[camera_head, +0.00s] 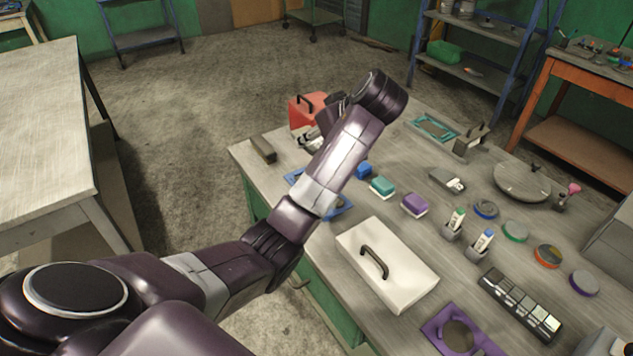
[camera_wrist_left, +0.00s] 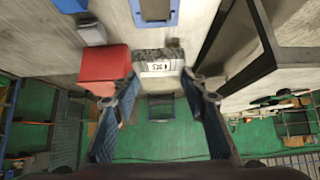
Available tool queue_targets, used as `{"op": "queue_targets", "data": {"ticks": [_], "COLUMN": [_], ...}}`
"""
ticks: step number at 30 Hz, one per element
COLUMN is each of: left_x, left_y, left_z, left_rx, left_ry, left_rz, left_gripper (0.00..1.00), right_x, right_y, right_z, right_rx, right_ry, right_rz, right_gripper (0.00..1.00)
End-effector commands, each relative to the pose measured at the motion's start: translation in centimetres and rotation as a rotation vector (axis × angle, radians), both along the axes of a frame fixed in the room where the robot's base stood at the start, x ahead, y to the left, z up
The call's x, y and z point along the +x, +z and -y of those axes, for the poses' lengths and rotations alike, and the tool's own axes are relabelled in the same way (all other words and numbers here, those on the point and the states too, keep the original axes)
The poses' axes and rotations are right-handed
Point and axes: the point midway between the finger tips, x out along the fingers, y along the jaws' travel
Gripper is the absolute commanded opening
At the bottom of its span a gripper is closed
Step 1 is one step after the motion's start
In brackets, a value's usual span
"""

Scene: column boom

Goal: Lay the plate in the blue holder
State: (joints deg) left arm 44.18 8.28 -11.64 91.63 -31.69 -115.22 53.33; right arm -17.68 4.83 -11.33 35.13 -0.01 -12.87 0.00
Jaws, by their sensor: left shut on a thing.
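The plate (camera_wrist_left: 158,66), a grey speckled piece with a white label with dark characters, is between the fingertips of my left gripper (camera_wrist_left: 161,75) in the left wrist view. The gripper is shut on it. In the head view my left gripper (camera_head: 312,138) is beside the red toolbox, mostly hidden behind my arm. The blue holder (camera_head: 342,208), a flat frame on the bench, is partly covered by my forearm in the head view. It also shows at the top of the left wrist view (camera_wrist_left: 174,12), apart from the plate. My right gripper is in neither view.
The red toolbox (camera_head: 307,108) stands close to my left gripper. A dark block (camera_head: 263,150) lies near the bench's left corner. A white handled lid (camera_head: 388,262), a purple holder (camera_head: 462,332) and a teal holder (camera_head: 433,127) are on the bench. Small blocks stand right of my arm.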

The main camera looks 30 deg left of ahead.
Motion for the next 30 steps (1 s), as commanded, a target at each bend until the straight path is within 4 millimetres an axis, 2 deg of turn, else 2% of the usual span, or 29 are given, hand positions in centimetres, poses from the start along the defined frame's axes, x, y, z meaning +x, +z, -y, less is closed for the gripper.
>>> {"op": "queue_targets", "data": {"ticks": [1, 3, 5, 8, 10, 13, 16, 20, 27, 30], "left_x": [0.0, 0.0, 0.0, 0.0, 0.0, 0.1, 0.2, 0.1, 0.1, 0.2], "left_y": [-1.6, -3.4, -4.4, -6.6, -7.8, -9.0, -9.5, -10.5, -13.6, -13.8], "left_z": [-0.3, -0.3, -0.1, -0.1, -0.1, -0.1, -0.1, -0.1, -0.1, -0.1], "left_rx": [0.009, 0.008, 0.003, 0.003, 0.003, 0.003, 0.002, 0.002, 0.003, 0.002], "left_ry": [0.001, 0.001, 0.0, -0.001, 0.0, 0.001, 0.0, 0.0, -0.001, -0.001], "left_rz": [0.002, 0.0, -0.002, -0.001, 0.001, 0.003, 0.005, 0.002, 0.003, 0.006], "left_gripper": [0.0, 0.0, 0.0, 0.0, 0.0, 0.0, 0.0, 0.0, 0.0, 0.0], "right_x": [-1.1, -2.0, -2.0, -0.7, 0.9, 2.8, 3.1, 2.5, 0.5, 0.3], "right_y": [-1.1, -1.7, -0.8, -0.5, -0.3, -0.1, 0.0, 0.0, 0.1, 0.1], "right_z": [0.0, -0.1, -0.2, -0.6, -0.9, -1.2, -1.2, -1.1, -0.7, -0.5], "right_rx": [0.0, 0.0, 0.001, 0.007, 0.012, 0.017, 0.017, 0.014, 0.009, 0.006], "right_ry": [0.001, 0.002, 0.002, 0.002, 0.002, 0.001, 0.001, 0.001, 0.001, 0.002], "right_rz": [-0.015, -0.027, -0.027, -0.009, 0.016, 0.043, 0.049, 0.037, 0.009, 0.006], "right_gripper": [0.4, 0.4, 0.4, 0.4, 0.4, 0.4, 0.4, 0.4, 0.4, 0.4]}}
